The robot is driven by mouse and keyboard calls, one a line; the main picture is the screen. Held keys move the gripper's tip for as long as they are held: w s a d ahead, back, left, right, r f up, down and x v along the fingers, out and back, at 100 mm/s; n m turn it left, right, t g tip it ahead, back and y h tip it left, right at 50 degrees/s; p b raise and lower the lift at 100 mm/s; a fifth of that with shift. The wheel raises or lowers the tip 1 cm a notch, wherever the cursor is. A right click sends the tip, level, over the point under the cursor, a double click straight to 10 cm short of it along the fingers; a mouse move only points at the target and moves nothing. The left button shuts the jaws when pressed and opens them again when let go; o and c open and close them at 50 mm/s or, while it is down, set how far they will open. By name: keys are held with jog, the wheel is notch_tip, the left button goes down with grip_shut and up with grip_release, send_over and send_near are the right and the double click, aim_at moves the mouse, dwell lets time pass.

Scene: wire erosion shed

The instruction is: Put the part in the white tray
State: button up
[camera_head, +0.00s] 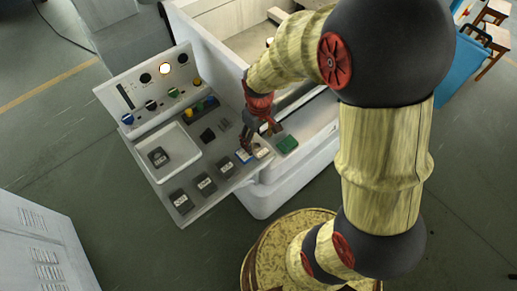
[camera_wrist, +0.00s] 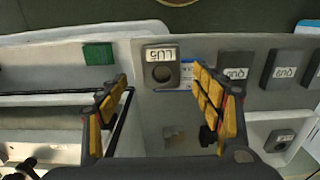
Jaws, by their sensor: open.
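A dark grey part with a round hole and a white label (camera_wrist: 162,67) lies on the grey console shelf, ahead of and between my fingertips in the wrist view. In the head view this part (camera_head: 262,152) is partly hidden below my gripper (camera_head: 260,127). My gripper also shows in the wrist view (camera_wrist: 160,84), open, with nothing between its fingers. The white tray (camera_head: 181,142) is set at the left of the console in the head view and holds one dark labelled part (camera_head: 158,157). The tray's edge (camera_wrist: 258,127) shows at lower right in the wrist view.
Several similar dark parts (camera_head: 205,184) (camera_wrist: 235,69) line the shelf's front edge. A green block (camera_head: 287,144) (camera_wrist: 98,53) lies beside the labelled part. A blue-and-white item (camera_head: 243,156) lies on its other side. A panel with knobs (camera_head: 150,90) stands behind the tray.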

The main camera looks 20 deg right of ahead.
aim_at(259, 146)
notch_tip(259, 146, down, 4)
jog(key=shift+s+a+f+b, duration=0.1)
jog(key=shift+f+b, duration=0.15)
jog(key=shift+b, duration=0.15)
jog(key=shift+c, duration=0.5)
grip_shut()
dwell(0.4)
